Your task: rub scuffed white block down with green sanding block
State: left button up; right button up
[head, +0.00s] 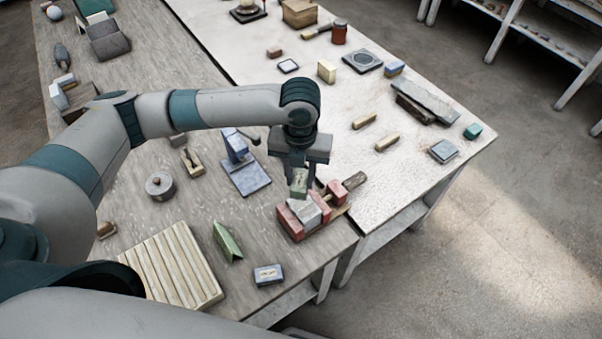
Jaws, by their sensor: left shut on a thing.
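My left gripper (299,168) comes down over the near end of the wooden bench and is shut on the green sanding block (299,183). The scuffed white block (305,212) sits tilted between the red jaws of a small vise (291,224). The sanding block is directly above the white block, very close to it; I cannot tell whether they touch. The gripper hides part of the vise's far side. My right gripper is not in view.
A blue-grey stand (245,177) is just left of the gripper. A green wedge (227,241), a small blue-white box (268,275) and a slatted board (172,265) lie nearer. The bench edge is close to the vise. A white table (365,190) adjoins on the right.

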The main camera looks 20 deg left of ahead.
pick_arm(q)
jog(key=shift+w+f, duration=0.15)
jog(key=shift+f, duration=2.45)
jog(key=shift+f, duration=0.6)
jog(key=shift+f+b, duration=0.5)
jog(key=shift+f, duration=0.15)
jog(key=shift+r, duration=0.1)
jog(key=shift+w, duration=0.55)
